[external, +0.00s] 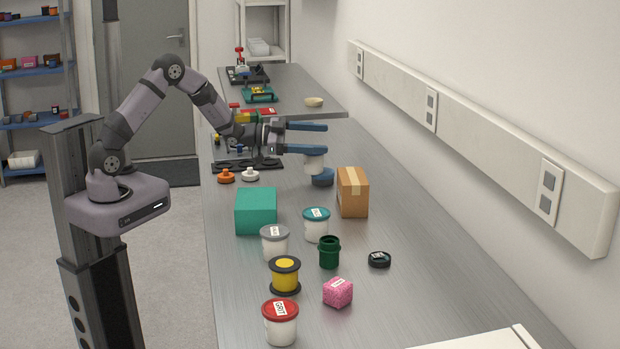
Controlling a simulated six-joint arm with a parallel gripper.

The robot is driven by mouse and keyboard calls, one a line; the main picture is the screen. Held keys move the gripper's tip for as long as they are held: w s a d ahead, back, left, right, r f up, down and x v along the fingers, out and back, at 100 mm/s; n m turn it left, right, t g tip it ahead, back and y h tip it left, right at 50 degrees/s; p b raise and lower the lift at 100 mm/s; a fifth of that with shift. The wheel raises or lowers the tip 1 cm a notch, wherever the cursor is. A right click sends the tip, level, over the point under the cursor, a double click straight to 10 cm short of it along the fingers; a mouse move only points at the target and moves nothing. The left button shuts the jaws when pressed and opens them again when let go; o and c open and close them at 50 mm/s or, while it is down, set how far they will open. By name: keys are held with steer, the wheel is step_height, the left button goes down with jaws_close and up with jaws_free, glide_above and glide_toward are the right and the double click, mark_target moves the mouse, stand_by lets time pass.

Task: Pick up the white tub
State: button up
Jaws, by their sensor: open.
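A small white tub (314,165) stands on the grey bench, just below the lower blue finger in the picture. That finger hides its top, so I cannot tell whether it has a lid. My gripper (324,138) is open, its two blue fingers pointing right and apart, with nothing seen between them. I cannot tell whether the lower finger touches the tub. Other white tubs stand nearer the camera: one with a grey lid (275,243), one with a teal lid (316,226) and one with a red lid (281,326).
A dark blue round item (322,178) sits close to the small tub. A cardboard box (353,193) and a teal box (256,212) stand nearer the camera. A dark rack (247,166) lies left of the tub.

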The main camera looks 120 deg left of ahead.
mark_target(314, 161)
steer(key=s+a+f+n+y+b, duration=0.1)
steer(key=s+a+f+n, duration=0.1)
steer(key=s+f+n, duration=0.4)
steer(key=shift+m, duration=0.7)
steer(key=shift+p+x, duration=1.45)
steer(key=shift+x, duration=1.85)
steer(key=shift+a+f, duration=0.1)
steer(key=shift+f, duration=0.05)
steer(key=shift+s, duration=0.1)
steer(key=c, duration=1.1)
steer(key=shift+o, duration=0.2)
